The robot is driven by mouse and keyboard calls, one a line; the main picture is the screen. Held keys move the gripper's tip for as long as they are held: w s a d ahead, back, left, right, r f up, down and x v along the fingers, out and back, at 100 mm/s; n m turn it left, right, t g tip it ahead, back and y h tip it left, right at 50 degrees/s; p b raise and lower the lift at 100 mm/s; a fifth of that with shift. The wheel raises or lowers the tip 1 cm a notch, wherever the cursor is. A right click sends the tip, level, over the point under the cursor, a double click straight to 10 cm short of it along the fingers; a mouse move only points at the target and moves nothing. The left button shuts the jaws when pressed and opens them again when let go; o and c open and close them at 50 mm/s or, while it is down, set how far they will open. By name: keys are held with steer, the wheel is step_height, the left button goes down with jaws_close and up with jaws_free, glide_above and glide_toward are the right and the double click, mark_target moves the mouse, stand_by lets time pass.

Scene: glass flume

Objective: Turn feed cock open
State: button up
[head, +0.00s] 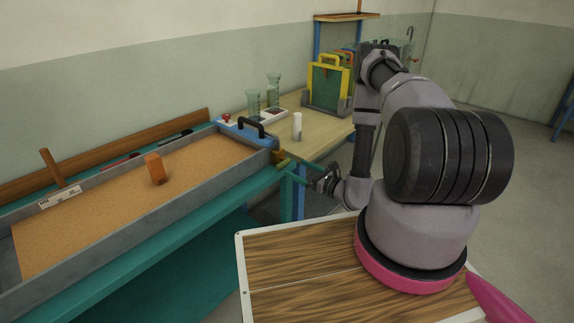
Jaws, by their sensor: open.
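The feed cock (279,157) looks like a small brass-yellow fitting at the right end of the sand-filled flume (100,244). A thin green bar (297,167), which may be its lever, runs from beside it toward the right. My gripper (320,182) is at the right of the cock, close to the far end of the green bar. It is small and dark in this view. The jaws are open and hold nothing that I can see. I cannot tell whether they touch the bar or stand around it.
An orange block (155,168) stands on the sand. A black handle (251,126) sits on a blue part at the flume's end. A wooden bench (325,131) behind carries a white cylinder (297,126), glass cylinders (273,90) and a yellow-framed green panel rack (328,82).

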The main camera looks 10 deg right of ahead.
steer(key=x, duration=0.6)
steer(key=c, duration=1.1)
